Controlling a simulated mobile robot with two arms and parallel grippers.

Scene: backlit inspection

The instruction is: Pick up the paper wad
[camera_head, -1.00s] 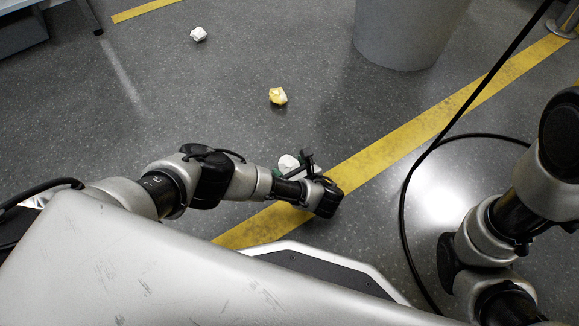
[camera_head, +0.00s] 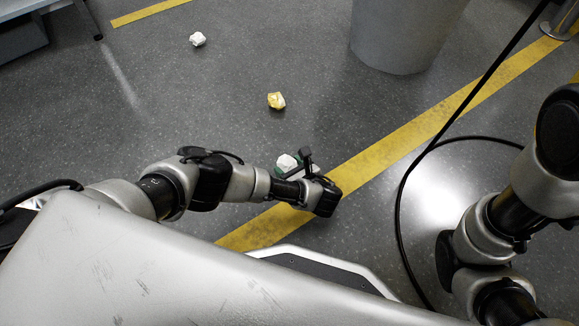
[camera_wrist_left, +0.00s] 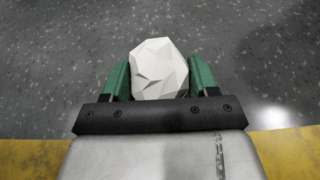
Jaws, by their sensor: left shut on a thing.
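A white, crumpled paper wad (camera_wrist_left: 158,70) sits between the green fingers of my left gripper (camera_wrist_left: 160,78) in the left wrist view, with a finger against each side. In the head view the same wad (camera_head: 286,162) shows just beyond the left gripper (camera_head: 292,168), partly hidden by it. The left gripper is shut on the wad, low over the grey floor beside the yellow line. How far the wad is from the floor I cannot tell. My right arm shows at the right of the head view, but its gripper is out of view.
A yellow wad (camera_head: 276,101) and another white wad (camera_head: 198,39) lie farther off on the floor. A grey bin (camera_head: 405,40) stands at the back. A black cable (camera_head: 403,190) curves across the floor at right. A yellow line (camera_head: 400,140) crosses diagonally.

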